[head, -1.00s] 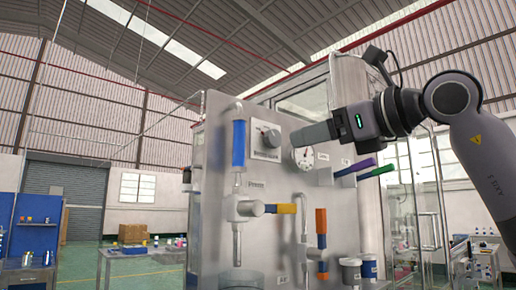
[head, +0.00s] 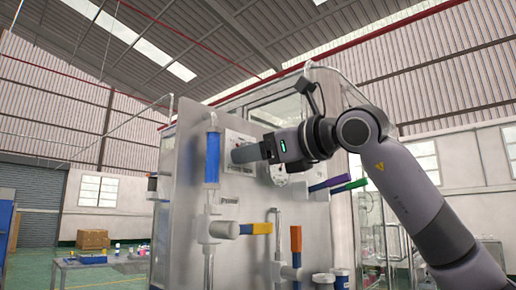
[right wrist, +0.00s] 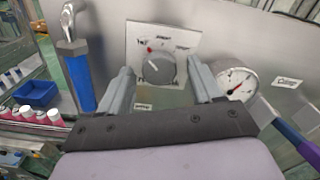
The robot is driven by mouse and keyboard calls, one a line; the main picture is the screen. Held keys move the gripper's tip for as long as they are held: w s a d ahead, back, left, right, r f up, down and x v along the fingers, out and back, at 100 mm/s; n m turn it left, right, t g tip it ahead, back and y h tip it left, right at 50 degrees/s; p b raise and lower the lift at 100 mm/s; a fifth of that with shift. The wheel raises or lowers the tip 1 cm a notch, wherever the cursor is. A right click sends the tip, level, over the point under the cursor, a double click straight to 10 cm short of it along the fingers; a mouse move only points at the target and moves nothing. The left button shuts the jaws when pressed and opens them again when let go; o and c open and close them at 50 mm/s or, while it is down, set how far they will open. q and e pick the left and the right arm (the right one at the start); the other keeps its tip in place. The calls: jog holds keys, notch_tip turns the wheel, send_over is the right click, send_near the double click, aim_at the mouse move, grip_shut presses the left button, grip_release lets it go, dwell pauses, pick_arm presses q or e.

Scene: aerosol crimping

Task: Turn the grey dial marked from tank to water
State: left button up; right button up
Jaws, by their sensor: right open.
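The grey dial (right wrist: 158,68) sits on a white marked plate (right wrist: 188,42) on the metal panel. In the right wrist view its pointer line tilts to the upper left, near a red mark; the small lettering is hard to read. My right gripper (right wrist: 158,80) is open, with one finger on each side of the dial in that view. I cannot tell whether the fingers touch the dial. In the head view my right gripper (head: 240,154) reaches in from the right and hides most of the dial. My left gripper is not in view.
A pressure gauge (right wrist: 237,82) is just right of the dial. A blue cylinder (head: 212,158) stands to its left.

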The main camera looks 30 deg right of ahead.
jog(key=c, duration=1.1)
jog(key=shift+o, duration=0.2)
jog(key=shift+m+b, duration=1.45)
jog(key=shift+m, duration=2.95)
jog(key=o, duration=1.1)
jog(key=shift+c, duration=0.2)
